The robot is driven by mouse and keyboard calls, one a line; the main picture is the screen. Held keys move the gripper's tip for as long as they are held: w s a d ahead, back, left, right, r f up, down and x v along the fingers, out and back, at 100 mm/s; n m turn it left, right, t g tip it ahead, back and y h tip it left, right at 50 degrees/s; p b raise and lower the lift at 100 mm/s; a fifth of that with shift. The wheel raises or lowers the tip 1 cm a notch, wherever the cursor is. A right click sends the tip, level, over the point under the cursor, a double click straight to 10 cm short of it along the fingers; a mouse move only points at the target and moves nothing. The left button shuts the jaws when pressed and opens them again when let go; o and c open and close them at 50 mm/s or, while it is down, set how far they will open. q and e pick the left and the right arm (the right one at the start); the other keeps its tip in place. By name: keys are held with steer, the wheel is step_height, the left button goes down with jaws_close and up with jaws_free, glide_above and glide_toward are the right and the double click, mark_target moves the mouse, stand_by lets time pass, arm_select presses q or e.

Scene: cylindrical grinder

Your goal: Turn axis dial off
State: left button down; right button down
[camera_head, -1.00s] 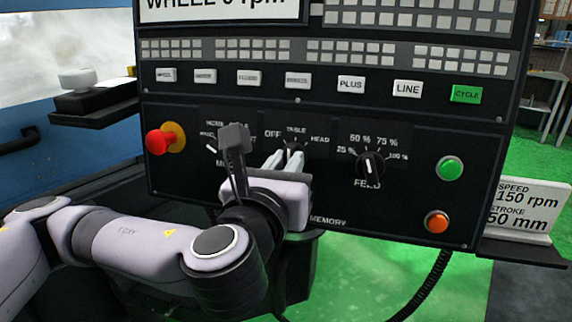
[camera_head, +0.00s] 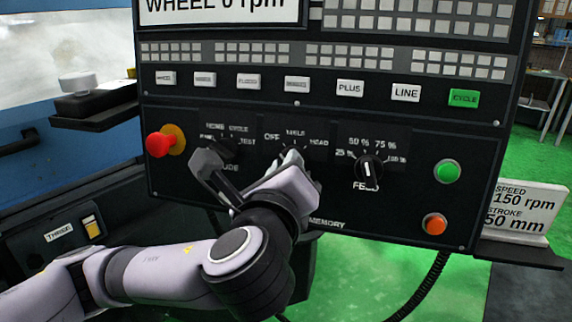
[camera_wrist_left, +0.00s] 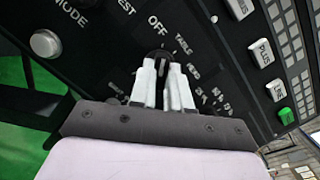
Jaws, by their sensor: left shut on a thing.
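The axis dial (camera_head: 292,148) is the black middle dial on the dark control panel, below the labels OFF, TABLE and HEAD. My left gripper (camera_head: 290,160) reaches up to it from the lower left and is shut on it. In the left wrist view the two pale fingertips (camera_wrist_left: 166,72) close around the dial (camera_wrist_left: 160,54). The OFF label (camera_wrist_left: 157,23) stands just above it there. The fingers hide most of the dial, and I cannot tell where its pointer stands. My right gripper is out of view.
The feed dial (camera_head: 369,170) is close to the right. The mode dial (camera_head: 226,150) is to the left, partly behind my arm. A red emergency knob (camera_head: 160,144) sticks out at the far left. Green (camera_head: 447,171) and orange (camera_head: 435,224) buttons sit at the right.

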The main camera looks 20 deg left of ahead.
arm_select(q)
steer(key=shift+n, duration=0.3)
steer(key=c, duration=1.1)
jaws_free()
steer(key=shift+s, duration=0.1)
steer(key=shift+s+d+r, duration=0.1)
steer(key=shift+s+d, duration=0.05)
steer(key=shift+s, duration=1)
steer(key=shift+s+d, duration=0.2)
steer(key=shift+s, duration=0.95)
steer(key=shift+s+d+r, duration=0.1)
steer(key=shift+s+d, duration=0.05)
steer(key=shift+s, duration=1)
